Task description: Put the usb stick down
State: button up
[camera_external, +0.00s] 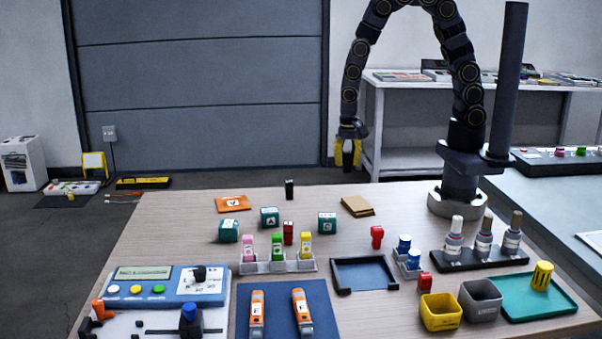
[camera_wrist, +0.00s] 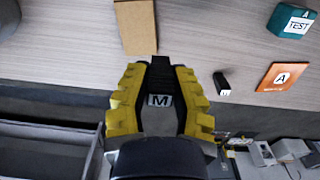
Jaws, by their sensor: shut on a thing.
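My gripper (camera_external: 347,156) hangs above and beyond the far edge of the table in the external view.
A tan cardboard piece (camera_external: 357,206) and an orange card (camera_external: 232,203) lie near the far edge. Teal cubes (camera_external: 270,217), a rack with coloured pieces (camera_external: 277,264), an open dark tray (camera_external: 364,274) and cups (camera_external: 440,311) fill the nearer table.

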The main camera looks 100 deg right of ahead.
jog(key=s+r, duration=0.1)
jog(key=s, duration=0.2)
send_over(352, 203)
jog(key=shift+m, duration=0.3)
notch_tip(352, 203, down, 6)
jog(key=shift+d+f, duration=0.15)
jog(key=shift+f, duration=1.95)
jog(key=shift+f, duration=0.15)
jog(key=o, duration=0.7)
